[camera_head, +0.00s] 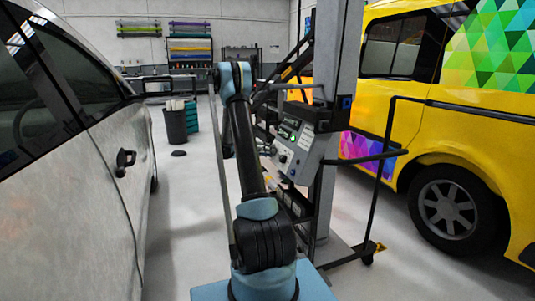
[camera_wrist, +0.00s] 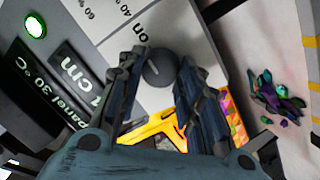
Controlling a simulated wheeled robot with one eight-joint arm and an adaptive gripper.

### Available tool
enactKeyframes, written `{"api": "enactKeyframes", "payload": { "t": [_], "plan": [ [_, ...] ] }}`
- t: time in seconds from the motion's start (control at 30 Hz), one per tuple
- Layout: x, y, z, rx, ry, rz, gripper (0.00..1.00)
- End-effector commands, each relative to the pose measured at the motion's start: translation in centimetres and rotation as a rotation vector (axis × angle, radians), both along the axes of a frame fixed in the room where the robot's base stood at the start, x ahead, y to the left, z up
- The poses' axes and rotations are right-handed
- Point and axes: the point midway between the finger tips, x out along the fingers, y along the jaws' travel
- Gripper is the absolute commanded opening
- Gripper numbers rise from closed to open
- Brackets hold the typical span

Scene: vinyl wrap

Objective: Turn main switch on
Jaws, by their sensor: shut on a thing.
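The main switch is a round dark grey knob (camera_wrist: 157,66) on a light panel, at the upper middle of the wrist view. The label "ON" is printed beside it. My gripper (camera_wrist: 163,72) has its two dark fingers on either side of the knob, shut on it. The fingers hide parts of the knob's sides, and I cannot tell its exact turn. In the head view the control panel (camera_head: 292,143) is on a grey column, right of my arm; my gripper and the knob cannot be made out there.
A dark display (camera_wrist: 65,85) with a lit green lamp (camera_wrist: 35,27) is left of the knob. A silver car (camera_head: 70,180) stands close on the left, a yellow van (camera_head: 450,110) on the right. A black tube frame (camera_head: 385,140) juts out by the column.

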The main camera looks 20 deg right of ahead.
Motion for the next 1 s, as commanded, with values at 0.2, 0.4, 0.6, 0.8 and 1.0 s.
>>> {"api": "enactKeyframes", "payload": {
  "t": [0.2, 0.4, 0.6, 0.8, 1.0],
  "plan": [
    [0.1, 0.1, -0.2, 0.005, -0.001, 0.002, 0.54],
    [0.0, 0.1, -0.1, 0.003, 0.0, 0.002, 0.54],
    [0.1, 0.6, 0.1, 0.002, 0.0, 0.002, 0.54],
    [0.3, 3.3, 0.7, 0.002, 0.0, 0.004, 0.54],
    [0.7, 7.1, 1.6, 0.003, 0.002, 0.003, 0.54]
  ]
}}
